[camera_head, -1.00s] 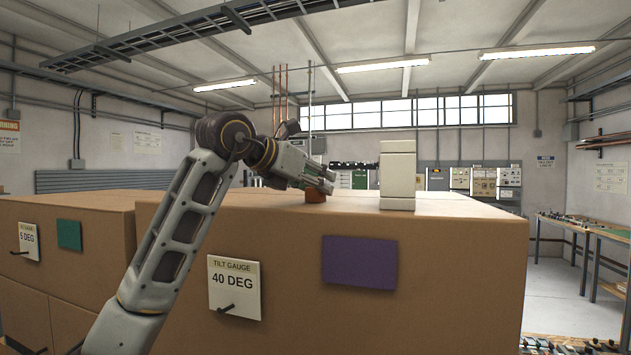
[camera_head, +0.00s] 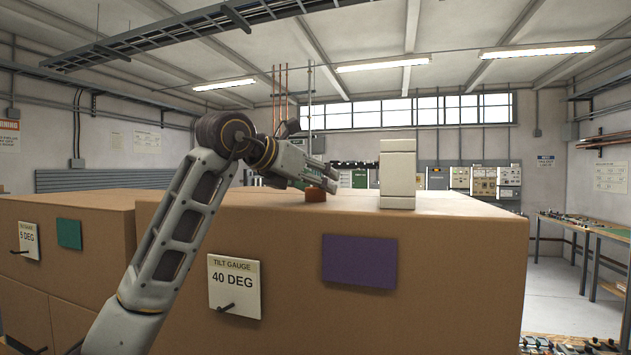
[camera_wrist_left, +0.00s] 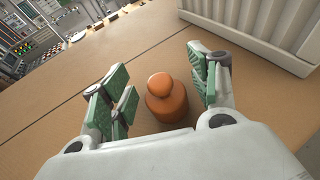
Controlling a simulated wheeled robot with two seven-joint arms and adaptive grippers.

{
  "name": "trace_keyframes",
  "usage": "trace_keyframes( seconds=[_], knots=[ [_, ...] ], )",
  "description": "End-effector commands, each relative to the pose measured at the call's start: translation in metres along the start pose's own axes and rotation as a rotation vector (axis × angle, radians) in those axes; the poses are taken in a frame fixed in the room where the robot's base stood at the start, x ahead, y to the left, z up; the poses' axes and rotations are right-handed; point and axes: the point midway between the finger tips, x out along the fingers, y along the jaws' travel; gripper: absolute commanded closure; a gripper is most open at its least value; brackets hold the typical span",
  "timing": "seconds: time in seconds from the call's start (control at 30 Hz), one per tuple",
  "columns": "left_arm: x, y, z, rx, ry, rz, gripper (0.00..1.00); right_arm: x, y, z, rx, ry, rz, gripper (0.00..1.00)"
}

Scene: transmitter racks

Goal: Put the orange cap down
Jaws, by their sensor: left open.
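The orange cap (camera_wrist_left: 168,100) stands upright on the brown top surface in the left wrist view, with a round knob on top. In the head view the cap (camera_head: 315,195) shows small near the front edge of the box top. My left gripper (camera_wrist_left: 158,85) is open, with its green-padded fingers on either side of the cap and a visible gap on each side. In the head view my left gripper (camera_head: 325,178) is just above and around the cap. My right gripper is not in view.
A white ribbed block (camera_head: 397,175) stands on the box top right of the cap; it also shows in the left wrist view (camera_wrist_left: 260,25). The large brown box (camera_head: 450,250) carries a tilt gauge sign (camera_head: 234,287) and a purple panel (camera_head: 359,262). The top right of the block is clear.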

Motion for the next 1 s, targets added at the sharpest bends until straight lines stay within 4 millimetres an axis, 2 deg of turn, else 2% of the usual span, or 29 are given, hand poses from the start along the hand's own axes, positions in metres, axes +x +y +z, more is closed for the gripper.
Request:
trace_keyframes(
  seconds=[0.27, 0.8, 1.0],
  knots=[
    [-0.028, 0.001, 0.000, 0.001, -0.002, 0.002, 0.39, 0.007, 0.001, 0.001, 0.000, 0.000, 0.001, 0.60],
    [-0.104, 0.001, 0.000, 0.000, -0.002, 0.002, 0.39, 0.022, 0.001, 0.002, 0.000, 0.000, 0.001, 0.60],
    [-0.118, 0.001, 0.000, 0.000, -0.001, 0.001, 0.39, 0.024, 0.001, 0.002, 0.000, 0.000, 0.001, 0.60]
  ],
)
